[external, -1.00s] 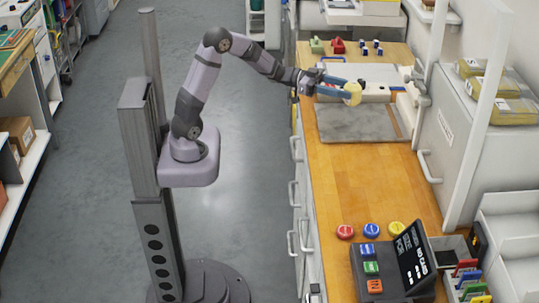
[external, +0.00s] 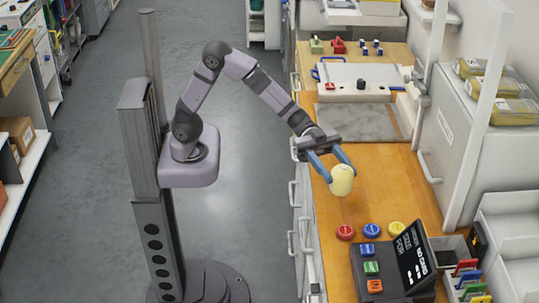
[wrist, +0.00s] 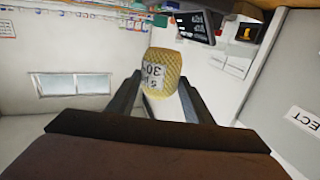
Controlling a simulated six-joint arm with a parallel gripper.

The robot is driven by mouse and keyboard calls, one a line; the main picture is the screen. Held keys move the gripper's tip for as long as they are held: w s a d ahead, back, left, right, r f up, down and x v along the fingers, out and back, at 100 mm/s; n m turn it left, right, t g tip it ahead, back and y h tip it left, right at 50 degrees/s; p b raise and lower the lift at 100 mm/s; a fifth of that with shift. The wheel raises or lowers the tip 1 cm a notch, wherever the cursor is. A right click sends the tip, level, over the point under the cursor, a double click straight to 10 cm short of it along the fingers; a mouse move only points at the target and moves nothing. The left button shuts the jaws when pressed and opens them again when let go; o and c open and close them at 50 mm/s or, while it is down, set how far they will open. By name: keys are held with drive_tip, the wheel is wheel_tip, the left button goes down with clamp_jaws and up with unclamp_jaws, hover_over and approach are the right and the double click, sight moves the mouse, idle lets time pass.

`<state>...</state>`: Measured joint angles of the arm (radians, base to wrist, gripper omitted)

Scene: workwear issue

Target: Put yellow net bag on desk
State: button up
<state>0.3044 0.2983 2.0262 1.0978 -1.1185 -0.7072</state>
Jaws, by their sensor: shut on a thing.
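The yellow net bag (external: 341,181) is a pale yellow, rounded bundle at the end of my gripper (external: 331,172). In the wrist view the yellow net bag (wrist: 164,70) shows a mesh surface and a white label with dark print, and sits between the two fingertips of my gripper (wrist: 158,95). My gripper is shut on it. The desk (external: 375,180) is the wooden top along the right. The bag appears over its bare middle part; whether it touches the wood I cannot tell.
Red, blue and yellow round pieces (external: 345,232) lie near the front, beside a dark device with coloured buttons (external: 395,262). A grey slab (external: 357,122) and a white machine (external: 360,82) are farther back. A grey cabinet (external: 470,130) with a white post bounds the right.

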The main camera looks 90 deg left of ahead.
sight(351, 175)
drive_tip(key=s+d+r+n+t, duration=0.1)
drive_tip(key=s+d+r+t, duration=0.1)
drive_tip(key=d+r, duration=0.35)
drive_tip(key=w+n+t+y, duration=0.2)
drive_tip(key=w+t, duration=0.1)
drive_tip(key=w+a+n+t+y, duration=0.1)
drive_tip(key=shift+w+f+n+y, duration=0.35)
drive_tip(key=shift+w+n+y, duration=0.05)
drive_tip(key=w+a+f+n+t+y, duration=0.3)
drive_tip(key=w+a+f+n+y, duration=0.15)
drive_tip(key=a+y, duration=0.3)
drive_tip(key=w+a+f+n+t+y, duration=0.3)
drive_tip(key=a+n+y, duration=0.25)
drive_tip(key=a, duration=0.35)
drive_tip(key=shift+m, duration=0.3)
drive_tip(key=shift+w+a+f, duration=0.1)
drive_tip(key=shift+f, duration=2.45)
drive_tip(key=shift+w+f, duration=0.1)
drive_tip(key=shift+f, duration=2.45)
